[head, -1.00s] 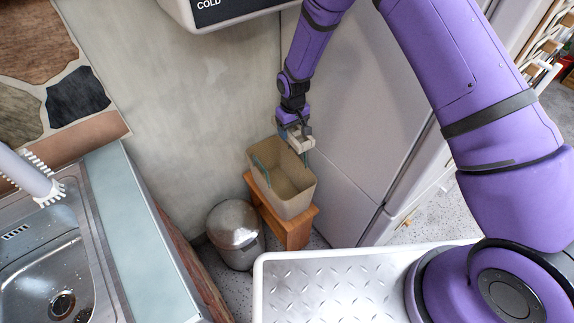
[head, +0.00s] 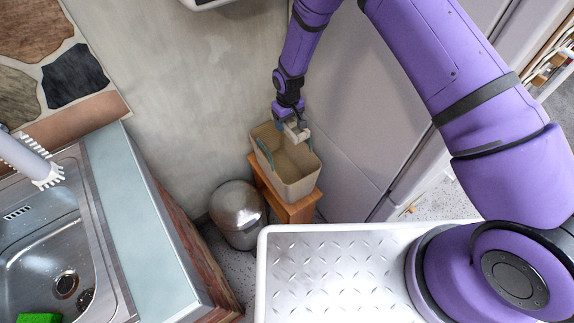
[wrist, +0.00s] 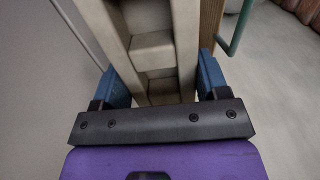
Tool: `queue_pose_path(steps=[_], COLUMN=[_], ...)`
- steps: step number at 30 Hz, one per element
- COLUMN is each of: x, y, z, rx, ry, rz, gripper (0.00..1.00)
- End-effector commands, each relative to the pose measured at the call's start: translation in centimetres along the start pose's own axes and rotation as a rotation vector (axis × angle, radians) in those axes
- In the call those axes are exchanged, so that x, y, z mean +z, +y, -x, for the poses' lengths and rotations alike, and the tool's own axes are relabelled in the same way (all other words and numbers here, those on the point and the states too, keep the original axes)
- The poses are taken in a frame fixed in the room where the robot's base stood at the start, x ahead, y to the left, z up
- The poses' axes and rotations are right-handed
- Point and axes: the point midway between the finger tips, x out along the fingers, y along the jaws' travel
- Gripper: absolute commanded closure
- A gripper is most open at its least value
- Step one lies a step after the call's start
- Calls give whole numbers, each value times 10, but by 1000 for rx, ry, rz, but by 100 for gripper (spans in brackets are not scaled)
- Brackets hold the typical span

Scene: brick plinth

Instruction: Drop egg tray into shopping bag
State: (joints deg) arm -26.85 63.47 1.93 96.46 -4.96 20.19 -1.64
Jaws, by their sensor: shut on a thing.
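The egg tray (wrist: 153,45) is a pale beige piece with square cells, held between the two blue fingers of my gripper (wrist: 160,82) in the wrist view. In the head view my gripper (head: 290,127) is shut on the egg tray (head: 299,134) over the back part of the shopping bag. The shopping bag (head: 291,187) is a tan, open-topped bag with teal handles, upright on a small wooden stool. Its inside looks empty where I can see it. A teal handle (wrist: 238,28) and part of the bag's edge show at the upper right of the wrist view.
The wooden stool (head: 301,209) stands between a round metal bin (head: 237,212) and a tall white cabinet (head: 365,120). A wall is close behind. A counter with a sink (head: 50,245) is at the left.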

Motion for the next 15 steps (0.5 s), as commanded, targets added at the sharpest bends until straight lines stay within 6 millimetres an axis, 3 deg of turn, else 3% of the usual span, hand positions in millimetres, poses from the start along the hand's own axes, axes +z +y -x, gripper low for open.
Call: queue_pose_path(steps=[8,9,12,15], x=[0,0,0,0], y=[0,0,0,0], z=[-1,-1,-1,-1], rx=[0,0,0,0], ry=[1,1,1,1], rz=[0,0,0,0], gripper=[58,23,2,2])
